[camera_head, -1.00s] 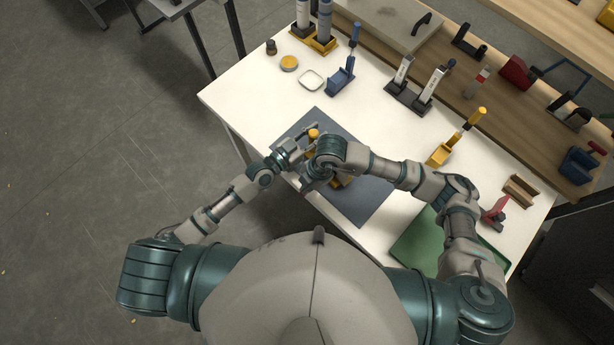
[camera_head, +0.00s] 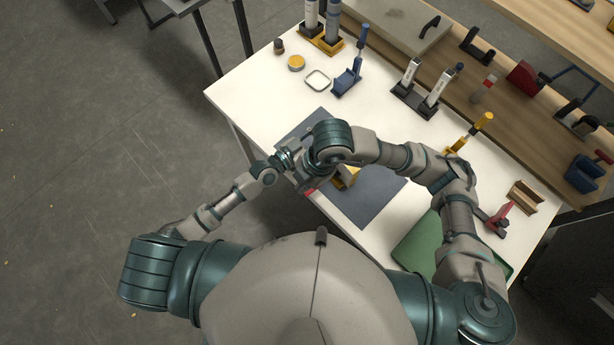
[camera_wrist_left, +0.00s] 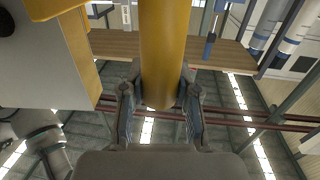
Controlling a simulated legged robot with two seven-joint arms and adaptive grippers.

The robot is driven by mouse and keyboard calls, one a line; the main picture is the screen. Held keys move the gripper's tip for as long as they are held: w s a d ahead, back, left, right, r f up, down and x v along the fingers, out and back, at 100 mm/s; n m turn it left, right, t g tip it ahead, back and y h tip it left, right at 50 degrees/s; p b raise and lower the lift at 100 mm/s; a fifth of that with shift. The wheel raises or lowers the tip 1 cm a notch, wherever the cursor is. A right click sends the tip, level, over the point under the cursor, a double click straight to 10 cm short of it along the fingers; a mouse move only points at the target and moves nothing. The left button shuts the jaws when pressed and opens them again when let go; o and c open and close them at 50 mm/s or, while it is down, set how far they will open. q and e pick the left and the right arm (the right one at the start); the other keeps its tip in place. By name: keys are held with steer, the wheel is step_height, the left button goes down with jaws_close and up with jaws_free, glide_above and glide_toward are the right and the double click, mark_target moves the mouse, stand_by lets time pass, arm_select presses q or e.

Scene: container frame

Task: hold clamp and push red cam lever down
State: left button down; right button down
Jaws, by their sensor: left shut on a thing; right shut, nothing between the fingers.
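The yellow clamp (camera_head: 345,177) stands on the grey mat, mostly hidden under my right wrist in the head view. In the left wrist view its yellow round handle (camera_wrist_left: 165,45) runs between the fingers of my left gripper (camera_wrist_left: 160,100), which is shut on it. My right gripper (camera_head: 306,181) is shut and empty, over the near left side of the mat beside the clamp. A small red piece (camera_head: 309,192), perhaps the cam lever, shows just below it; I cannot tell whether they touch.
The grey mat (camera_head: 370,200) lies on the white table (camera_head: 245,95). A green tray (camera_head: 415,245) is at the near right. A blue clamp (camera_head: 347,80), a yellow-handled clamp (camera_head: 470,132) and a red clamp (camera_head: 499,218) stand around. The wooden shelf at the back holds several tools.

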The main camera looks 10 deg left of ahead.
arm_select(q)
steer(key=shift+f, duration=0.1)
stand_by(0.3)
steer(key=c, duration=0.8)
jaws_free()
steer(key=shift+o, duration=0.2)
steer(key=shift+a, duration=0.15)
